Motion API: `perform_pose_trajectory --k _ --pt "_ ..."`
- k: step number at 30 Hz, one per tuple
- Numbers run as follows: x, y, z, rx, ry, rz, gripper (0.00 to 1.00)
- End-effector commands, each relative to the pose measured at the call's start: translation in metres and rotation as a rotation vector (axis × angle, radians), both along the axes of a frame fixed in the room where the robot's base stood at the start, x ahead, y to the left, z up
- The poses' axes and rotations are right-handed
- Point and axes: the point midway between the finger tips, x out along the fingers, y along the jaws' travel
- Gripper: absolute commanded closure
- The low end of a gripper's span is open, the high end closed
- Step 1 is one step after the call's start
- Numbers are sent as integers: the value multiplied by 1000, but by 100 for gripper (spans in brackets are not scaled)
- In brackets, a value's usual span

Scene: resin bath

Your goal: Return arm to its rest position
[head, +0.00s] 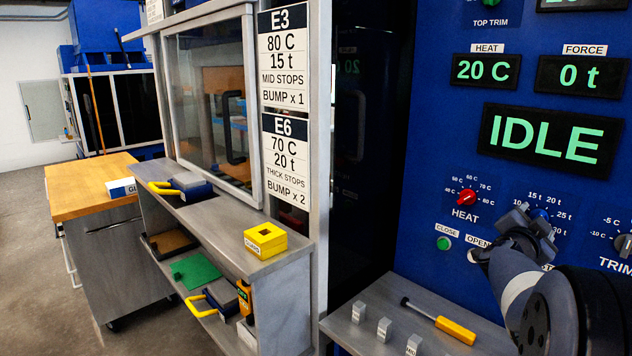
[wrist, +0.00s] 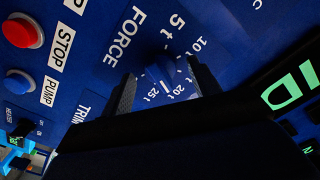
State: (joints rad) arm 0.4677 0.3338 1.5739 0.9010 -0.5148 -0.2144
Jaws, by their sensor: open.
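My arm reaches up from the lower right in the head view. My gripper (head: 532,222) is at the blue control panel, in front of the blue force knob (head: 540,213). In the wrist view my gripper (wrist: 163,85) is open, with one dark finger on each side of the blue force knob (wrist: 166,76). I cannot tell whether the fingers touch it. The knob's white mark points toward the 20 to 25 t side of its scale.
The red heat knob (head: 467,197), green close button (head: 444,243) and trim knob (head: 623,245) are nearby. The display (head: 549,140) reads IDLE. Below, a grey shelf (head: 375,301) holds small metal blocks and a yellow-handled tool (head: 440,322). The floor at left is clear.

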Motion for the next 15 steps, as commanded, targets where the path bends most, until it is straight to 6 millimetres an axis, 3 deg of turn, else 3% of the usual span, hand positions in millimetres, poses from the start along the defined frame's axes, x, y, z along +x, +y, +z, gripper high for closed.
perform_pose_trajectory --k 15 --pt "-1 -1 1 -330 389 0 42"
